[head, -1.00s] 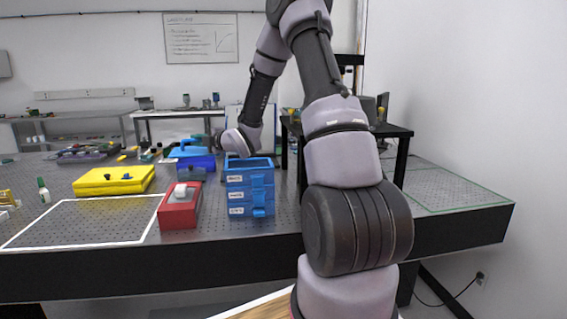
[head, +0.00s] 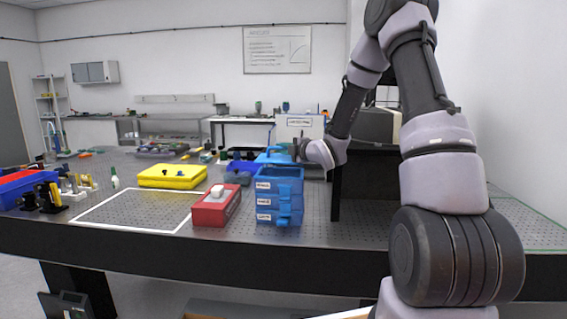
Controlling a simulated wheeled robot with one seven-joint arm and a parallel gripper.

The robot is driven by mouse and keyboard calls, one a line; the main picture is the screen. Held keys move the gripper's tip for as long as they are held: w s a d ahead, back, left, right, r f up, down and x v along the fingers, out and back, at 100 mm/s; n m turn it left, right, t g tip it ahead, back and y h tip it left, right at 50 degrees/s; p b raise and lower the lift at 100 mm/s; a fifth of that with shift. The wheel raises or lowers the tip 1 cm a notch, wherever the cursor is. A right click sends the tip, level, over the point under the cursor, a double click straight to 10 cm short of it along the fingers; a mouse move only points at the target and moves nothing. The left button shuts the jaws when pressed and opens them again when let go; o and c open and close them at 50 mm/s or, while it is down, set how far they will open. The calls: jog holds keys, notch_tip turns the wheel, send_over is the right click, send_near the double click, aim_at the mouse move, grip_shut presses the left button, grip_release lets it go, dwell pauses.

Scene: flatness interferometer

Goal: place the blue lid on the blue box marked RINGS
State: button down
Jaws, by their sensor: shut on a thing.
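A stack of blue boxes (head: 279,205) stands near the front edge of the perforated table, with several white labels on its left face. The labels are too small to read, so I cannot tell which box is marked RINGS. The light blue lid (head: 272,156) shows just behind and above the stack's top edge, apparently off the table. My gripper (head: 297,150) is at the lid's right side and shut on it. The fingertips are small and partly hidden, and the gap between lid and stack cannot be judged.
A red box (head: 216,207) with a white top piece stands just left of the stack. A yellow case (head: 172,177) and a dark blue container (head: 244,167) lie further back. A black stand (head: 365,190) rises close on the right. The white-outlined area (head: 135,212) is clear.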

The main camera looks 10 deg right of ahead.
aim_at(281, 158)
jog(key=shift+f, duration=2.1)
jog(key=shift+a+f, duration=0.1)
jog(key=c, duration=0.9)
grip_release()
jog(key=shift+o, duration=0.2)
